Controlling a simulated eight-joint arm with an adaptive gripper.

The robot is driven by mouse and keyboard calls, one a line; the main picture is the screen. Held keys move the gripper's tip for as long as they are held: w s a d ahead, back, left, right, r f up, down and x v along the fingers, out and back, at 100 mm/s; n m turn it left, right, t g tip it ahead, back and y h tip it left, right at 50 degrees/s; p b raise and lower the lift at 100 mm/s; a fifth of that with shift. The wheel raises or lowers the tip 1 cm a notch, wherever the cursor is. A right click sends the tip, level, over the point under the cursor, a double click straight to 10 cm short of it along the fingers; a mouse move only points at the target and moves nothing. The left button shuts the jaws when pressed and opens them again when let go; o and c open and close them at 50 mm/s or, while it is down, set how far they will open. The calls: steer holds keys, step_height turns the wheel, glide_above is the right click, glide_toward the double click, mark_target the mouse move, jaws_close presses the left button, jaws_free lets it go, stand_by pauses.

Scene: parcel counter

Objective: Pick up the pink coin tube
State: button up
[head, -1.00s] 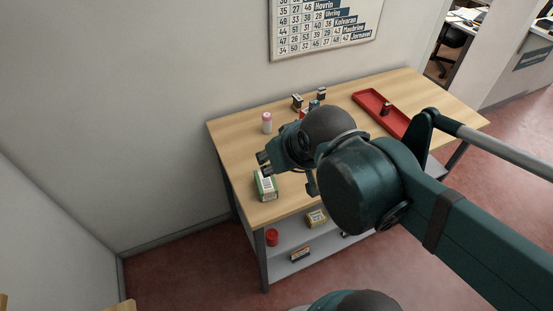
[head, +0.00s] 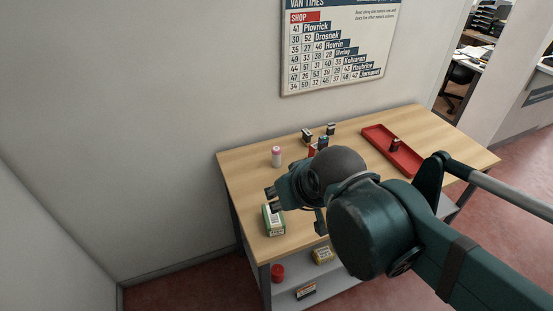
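The pink coin tube (head: 276,157) stands upright on the wooden counter (head: 240,165) near its back left edge. It is pale with a pink top. My gripper (head: 270,197) is above the left part of the counter, nearer the camera than the tube and apart from it. Its fingertips point left, close to a green and white box. I see nothing between the fingers, but they are small and dark here, so I cannot tell how far apart they are.
The green and white box (head: 274,222) is at the front left. Small dark items (head: 307,135) stand behind my arm, partly hidden. A red tray (head: 376,142) with a dark item in it lies at the right. The lower shelf (head: 300,275) holds a red item and boxes.

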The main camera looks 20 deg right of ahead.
steer(key=shift+o, duration=0.8)
steer(key=shift+w, duration=0.1)
steer(key=m+g+h+p, duration=0.3)
steer(key=m+g+p, duration=0.1)
steer(key=m+p, duration=0.5)
glide_above(275, 150)
steer(key=s+a, duration=0.1)
steer(key=s, duration=0.1)
steer(key=shift+n, duration=0.7)
steer(key=f, duration=0.9)
steer(key=shift+a+f+p, duration=0.15)
steer(key=shift+a+p, duration=0.05)
steer(key=shift+p, duration=0.15)
steer(key=shift+w+d+f, duration=0.2)
steer(key=shift+w+f, duration=0.1)
steer(key=shift+f, duration=0.3)
